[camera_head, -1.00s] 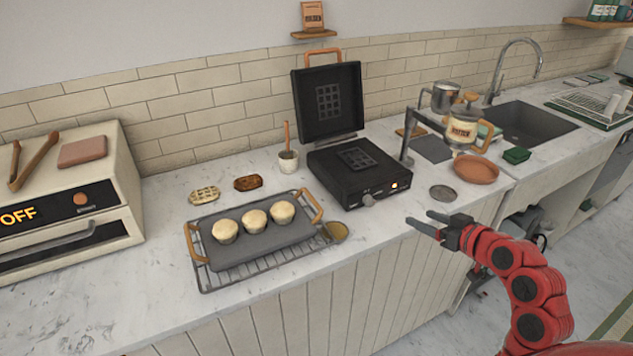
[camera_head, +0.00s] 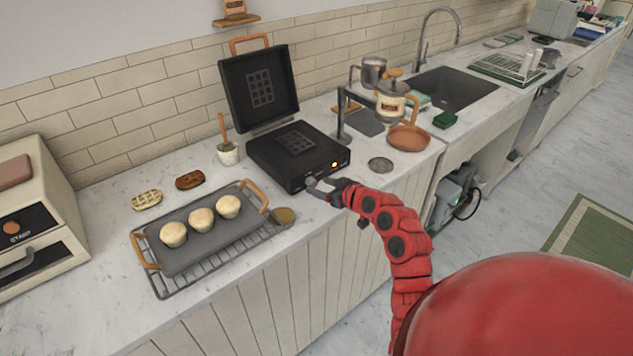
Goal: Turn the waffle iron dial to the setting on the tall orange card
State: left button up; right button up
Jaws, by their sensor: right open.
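The black waffle iron (camera_head: 283,165) stands on the counter with its lid (camera_head: 259,86) raised. A small orange light glows at the right of its front panel. Its grey dial (camera_head: 311,182) is low on that panel, partly covered by my right gripper (camera_head: 316,189). The right gripper is open, with its fingertips at the dial; I cannot tell whether they touch it. An orange-brown card (camera_head: 235,9) stands on the small wall shelf, cut by the top edge, its writing unreadable. My left gripper is not in view.
A tray (camera_head: 185,250) with several pale buns on a wire rack lies left of the iron. A round metal disc (camera_head: 380,165), a press pot (camera_head: 391,100) and a terracotta dish (camera_head: 408,138) are to its right. An oven (camera_head: 40,215) stands far left.

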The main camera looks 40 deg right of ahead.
aim_at(312, 183)
jog(key=shift+x, duration=1.35)
jog(key=shift+c, duration=0.2)
grip_shut()
